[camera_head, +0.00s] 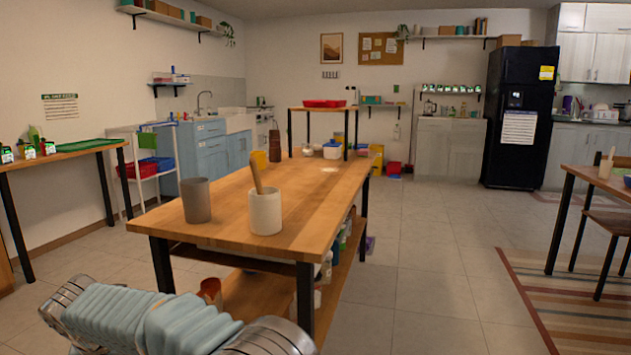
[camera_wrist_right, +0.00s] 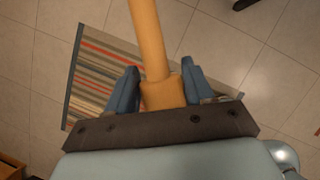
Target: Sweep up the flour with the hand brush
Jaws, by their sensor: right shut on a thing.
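In the right wrist view my right gripper (camera_wrist_right: 160,88) is shut on a light wooden handle (camera_wrist_right: 146,35), with a blue finger on each side of it. The handle runs out of the top of that view, so its far end is hidden; it is likely the hand brush, but no bristles show. A small pale patch, apparently the flour (camera_head: 330,170), lies on the far end of the wooden table (camera_head: 330,210) in the head view. Neither gripper shows in the head view; only a part of my arm is at the bottom left.
A grey cup (camera_head: 196,200) and a white crock (camera_head: 265,212) with a wooden utensil stand on the table's near end. Tubs and a brown bottle (camera_head: 275,145) are near its far end. A striped rug (camera_head: 570,300) lies at right.

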